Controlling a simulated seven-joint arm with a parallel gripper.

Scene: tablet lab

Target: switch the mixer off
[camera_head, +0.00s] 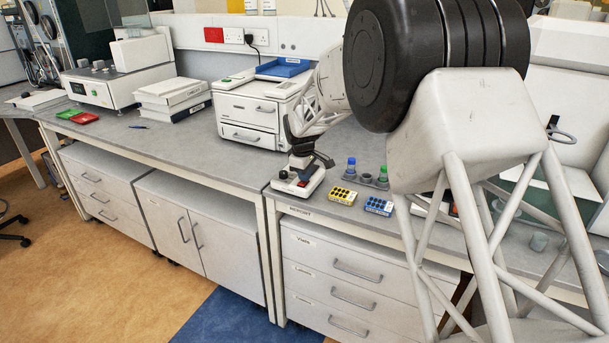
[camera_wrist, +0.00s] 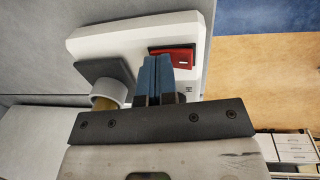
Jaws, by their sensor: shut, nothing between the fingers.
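The mixer (camera_head: 311,186) is a small white box near the front edge of the bench, with dark parts on top. In the wrist view its white body (camera_wrist: 130,42) fills the upper middle. Its red switch (camera_wrist: 184,59) lies at the right of the body, with a small white mark. My gripper (camera_wrist: 157,58) is shut and empty, its two blue fingers together. The fingertips appear over the switch's left part and hide some of it; I cannot tell whether they touch. In the head view my gripper (camera_head: 304,172) is just above the mixer, its fingertips hard to make out.
Yellow (camera_head: 343,196) and blue (camera_head: 378,206) tube racks stand right of the mixer, with a rack of capped bottles (camera_head: 366,178) behind them. A white drawer unit (camera_head: 250,112) with a blue tray (camera_head: 283,68) stands behind.

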